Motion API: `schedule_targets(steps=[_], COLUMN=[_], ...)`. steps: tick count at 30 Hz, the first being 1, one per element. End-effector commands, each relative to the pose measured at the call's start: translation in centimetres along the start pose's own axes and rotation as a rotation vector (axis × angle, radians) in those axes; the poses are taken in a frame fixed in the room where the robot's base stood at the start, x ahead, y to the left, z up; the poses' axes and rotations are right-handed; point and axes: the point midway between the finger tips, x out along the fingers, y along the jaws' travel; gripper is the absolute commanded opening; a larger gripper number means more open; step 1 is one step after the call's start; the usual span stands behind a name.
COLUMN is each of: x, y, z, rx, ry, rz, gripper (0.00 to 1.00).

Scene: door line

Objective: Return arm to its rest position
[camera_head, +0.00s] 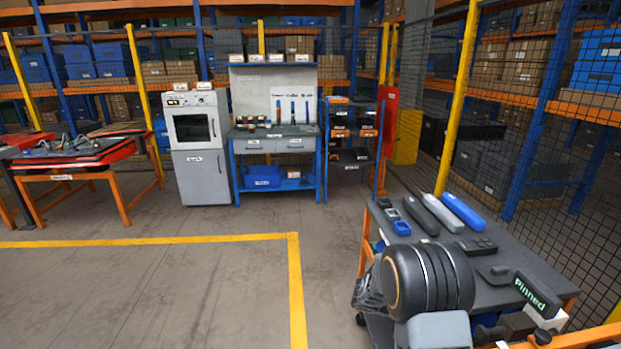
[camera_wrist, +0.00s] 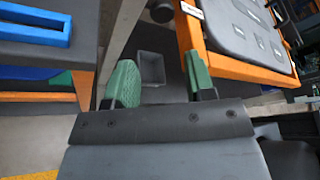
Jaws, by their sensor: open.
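In the wrist view my gripper (camera_wrist: 160,80) shows two green-padded fingers standing wide apart, with nothing between them. Beyond the gap, lower down, is a small grey bin (camera_wrist: 151,68). In the head view my arm shows at the lower right as a large black rounded joint in front of the dark-topped cart (camera_head: 480,262). The fingers cannot be made out clearly in that view.
The cart carries dark bars, a blue bar (camera_head: 462,212), small blue-and-grey parts and a "Pinned" sign (camera_head: 537,293). A mesh fence (camera_head: 535,130) stands right. In the wrist view, an orange-edged surface (camera_wrist: 235,70) lies close right. Open floor (camera_head: 150,290) lies left.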

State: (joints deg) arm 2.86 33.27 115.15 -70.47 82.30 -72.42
Motion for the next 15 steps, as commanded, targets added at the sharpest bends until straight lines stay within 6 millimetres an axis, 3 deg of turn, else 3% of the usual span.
schedule_targets(steps=[4, 8, 15], x=[0.1, -1.0, -6.5], y=[0.1, -1.4, -5.7], z=[-3.1, -6.1, -8.5], rx=[0.210, 0.516, 1.174], ry=[0.133, 0.343, 0.799], rz=[0.009, -0.015, -0.121], gripper=[0.50, 0.50, 0.50])
